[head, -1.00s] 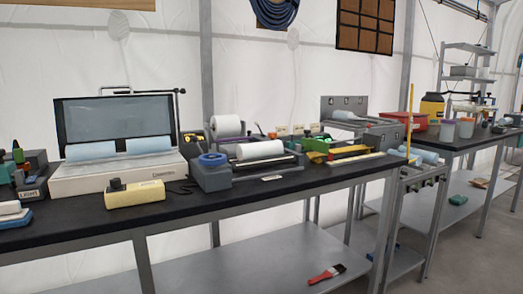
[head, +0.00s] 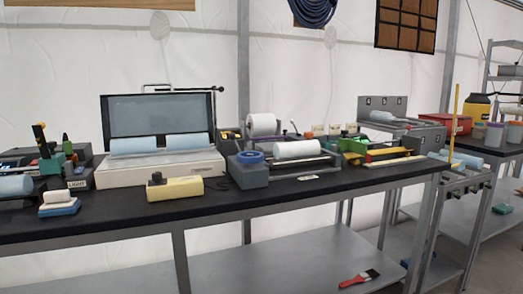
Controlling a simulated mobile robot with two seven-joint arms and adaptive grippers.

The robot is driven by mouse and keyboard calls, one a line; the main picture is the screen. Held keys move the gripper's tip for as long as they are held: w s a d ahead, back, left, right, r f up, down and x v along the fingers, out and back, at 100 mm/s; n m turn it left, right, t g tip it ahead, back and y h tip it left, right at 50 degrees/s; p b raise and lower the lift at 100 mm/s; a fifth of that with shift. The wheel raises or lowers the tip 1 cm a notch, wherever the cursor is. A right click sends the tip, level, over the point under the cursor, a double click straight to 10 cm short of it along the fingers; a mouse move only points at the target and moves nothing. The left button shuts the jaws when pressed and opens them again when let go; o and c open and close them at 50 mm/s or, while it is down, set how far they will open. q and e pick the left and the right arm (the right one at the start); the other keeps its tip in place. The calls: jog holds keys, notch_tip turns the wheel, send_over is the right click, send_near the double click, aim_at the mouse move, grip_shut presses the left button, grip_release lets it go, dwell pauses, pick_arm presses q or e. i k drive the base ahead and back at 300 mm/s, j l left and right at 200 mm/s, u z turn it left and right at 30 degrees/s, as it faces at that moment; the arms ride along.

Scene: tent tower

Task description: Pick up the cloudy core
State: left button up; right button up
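Several cylindrical cores show in the head view, and I cannot tell for certain which is the cloudy core. An opaque white core (head: 297,149) lies on a grey bench device with a blue ring. A white cylinder (head: 262,125) sits behind it. Two pale blue cores, a left one (head: 133,146) and a right one (head: 184,141), lie on the white light box. Another pale blue core (head: 14,186) lies at the far left of the bench. Neither of my grippers is in view.
The black bench (head: 120,216) runs across the view, with a clear strip along its front. A yellow box with a black knob (head: 176,189) and a blue-and-white block (head: 59,203) stand near the front. A red brush (head: 360,278) lies on the lower shelf.

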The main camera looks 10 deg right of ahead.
aim_at(291, 149)
jog(key=i+l+u, duration=0.15)
jog(key=u, duration=0.2)
jog(key=i+l+u, duration=0.1)
jog(key=l+u, duration=0.25)
jog(key=i+l+u, duration=0.1)
jog(key=l+u, duration=0.25)
jog(key=i+l+u, duration=0.15)
jog(key=l, duration=0.4)
jog(key=l+u, duration=0.1)
jog(key=l, duration=0.4)
